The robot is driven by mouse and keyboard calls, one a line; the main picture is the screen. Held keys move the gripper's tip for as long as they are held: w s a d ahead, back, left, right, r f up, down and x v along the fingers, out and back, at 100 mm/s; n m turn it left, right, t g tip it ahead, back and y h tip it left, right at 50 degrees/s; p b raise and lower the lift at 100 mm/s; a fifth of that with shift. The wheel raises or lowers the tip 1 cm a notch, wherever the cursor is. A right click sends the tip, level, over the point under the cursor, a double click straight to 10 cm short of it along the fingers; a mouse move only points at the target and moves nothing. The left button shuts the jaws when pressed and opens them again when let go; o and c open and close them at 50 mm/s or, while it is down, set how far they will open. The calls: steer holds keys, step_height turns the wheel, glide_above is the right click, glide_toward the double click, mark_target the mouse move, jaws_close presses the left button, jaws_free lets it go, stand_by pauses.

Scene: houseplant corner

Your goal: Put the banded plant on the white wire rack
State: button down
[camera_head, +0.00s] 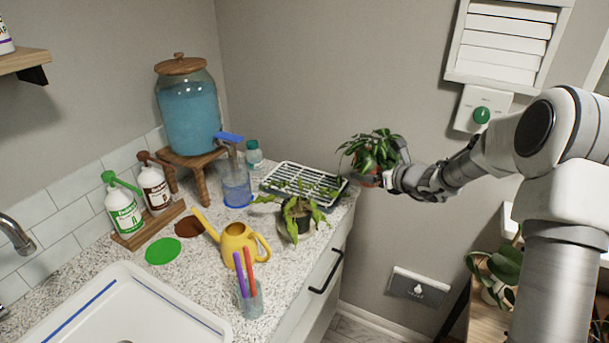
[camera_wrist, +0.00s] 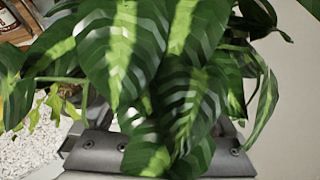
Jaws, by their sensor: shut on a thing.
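The banded plant (camera_head: 372,151) has broad green leaves with pale stripes and stands in a reddish pot (camera_head: 368,181). My gripper (camera_head: 384,180) is shut on it and holds it beside the right end of the counter. In the wrist view, the striped leaves (camera_wrist: 180,95) fill most of the picture and hide the pot and fingertips. The white wire rack (camera_head: 287,175) lies on a tray at the back right of the counter, just left of the held plant and apart from it.
A drooping plant in a dark pot (camera_head: 298,228) stands right in front of the rack. A blue pitcher (camera_head: 237,188) and a small bottle (camera_head: 254,154) stand left of it. A yellow watering can (camera_head: 238,242) and a cup of pens (camera_head: 250,300) are nearer the front.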

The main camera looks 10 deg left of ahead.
steer(key=w+a, duration=0.1)
steer(key=w, duration=0.3)
glide_above(325, 193)
steer(key=shift+n, duration=0.3)
step_height(325, 193, down, 7)
steer(key=shift+r+p, duration=0.1)
steer(key=shift+p, duration=0.25)
steer(key=shift+f, duration=2.05)
steer(key=shift+f, duration=0.2)
steer(key=shift+c, duration=0.4)
jaws_free()
steer(key=shift+f, duration=0.1)
steer(key=shift+o, duration=0.4)
